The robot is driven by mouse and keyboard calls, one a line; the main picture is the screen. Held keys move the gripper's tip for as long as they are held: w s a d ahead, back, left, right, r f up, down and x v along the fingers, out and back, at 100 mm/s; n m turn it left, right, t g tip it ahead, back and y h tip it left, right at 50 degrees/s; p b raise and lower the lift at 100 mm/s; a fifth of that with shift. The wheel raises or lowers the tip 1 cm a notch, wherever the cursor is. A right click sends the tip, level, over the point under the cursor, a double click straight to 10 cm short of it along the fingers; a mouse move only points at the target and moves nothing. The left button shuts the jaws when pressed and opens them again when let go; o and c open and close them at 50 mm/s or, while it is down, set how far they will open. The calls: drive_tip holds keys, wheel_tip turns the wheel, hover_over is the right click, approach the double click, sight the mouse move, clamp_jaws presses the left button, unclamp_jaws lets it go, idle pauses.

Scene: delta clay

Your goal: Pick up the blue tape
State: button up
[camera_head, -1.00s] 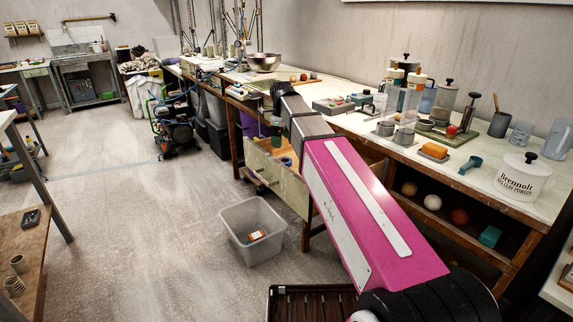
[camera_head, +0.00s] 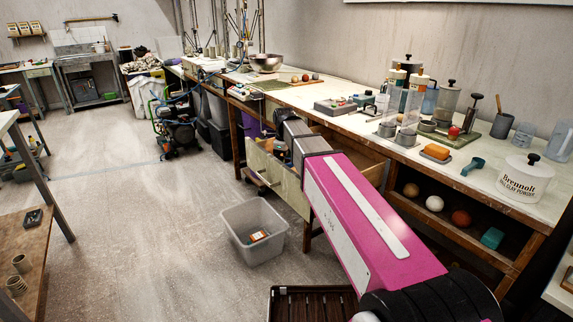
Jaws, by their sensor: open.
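A pale drawer (camera_head: 288,190) stands open under the long workbench. My arm reaches down over it, and my gripper (camera_head: 270,147) shows small and dark at the drawer's opening, partly hidden by my own arm and the drawer front. The jaws are open. I cannot make out the blue tape now; the arm and the drawer front cover much of the drawer's inside. How close the jaws are to anything in there cannot be told.
The workbench top (camera_head: 330,97) above the drawer holds jars, tools and a metal bowl (camera_head: 265,62). A clear plastic bin (camera_head: 254,232) stands on the floor before the drawer. A shelf with balls (camera_head: 434,204) is at the right.

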drive_tip(key=c, duration=1)
drive_tip(key=shift+r, duration=0.15)
